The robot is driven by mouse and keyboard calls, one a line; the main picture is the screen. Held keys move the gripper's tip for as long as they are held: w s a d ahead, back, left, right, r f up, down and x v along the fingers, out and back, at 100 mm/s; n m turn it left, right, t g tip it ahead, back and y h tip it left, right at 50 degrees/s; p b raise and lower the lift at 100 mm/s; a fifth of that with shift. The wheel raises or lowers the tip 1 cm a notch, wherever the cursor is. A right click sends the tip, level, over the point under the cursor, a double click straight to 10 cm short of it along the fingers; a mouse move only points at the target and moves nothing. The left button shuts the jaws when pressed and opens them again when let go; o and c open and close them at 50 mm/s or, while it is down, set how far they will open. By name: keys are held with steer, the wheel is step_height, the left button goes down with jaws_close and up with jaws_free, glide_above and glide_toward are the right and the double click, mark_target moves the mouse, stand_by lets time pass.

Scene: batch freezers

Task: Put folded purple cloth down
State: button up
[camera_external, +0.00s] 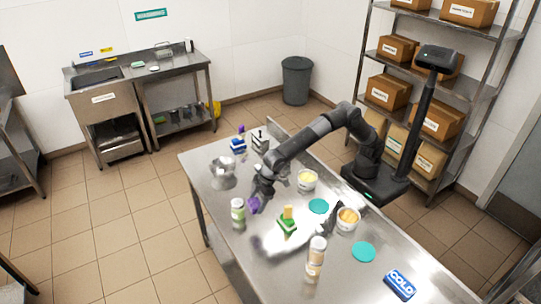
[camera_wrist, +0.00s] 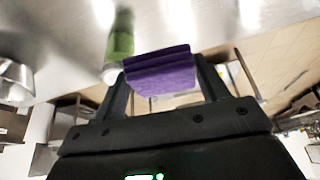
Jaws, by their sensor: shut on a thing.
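In the external view my gripper (camera_external: 260,191) is small and dark, just above the cloth. The cloth is close to a green-labelled bottle (camera_external: 237,210), which also shows in the wrist view (camera_wrist: 119,45). I cannot tell whether the cloth touches the table.
A metal bowl (camera_external: 223,171) stands behind the bottle. The front left tabletop looks bare.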

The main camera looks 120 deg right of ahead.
step_height(320, 180, up, 10)
steer(key=a, duration=0.1)
steer(key=n+y, duration=0.2)
steer(key=n, duration=0.4)
glide_above(345, 280)
steer(key=s, duration=0.1)
steer(key=f, duration=1.6)
steer(key=shift+s+d, duration=0.1)
steer(key=shift+d, duration=0.15)
steer(key=shift+f, duration=3)
steer(key=o, duration=1)
steer(key=shift+f, duration=0.1)
steer(key=shift+c, duration=0.2)
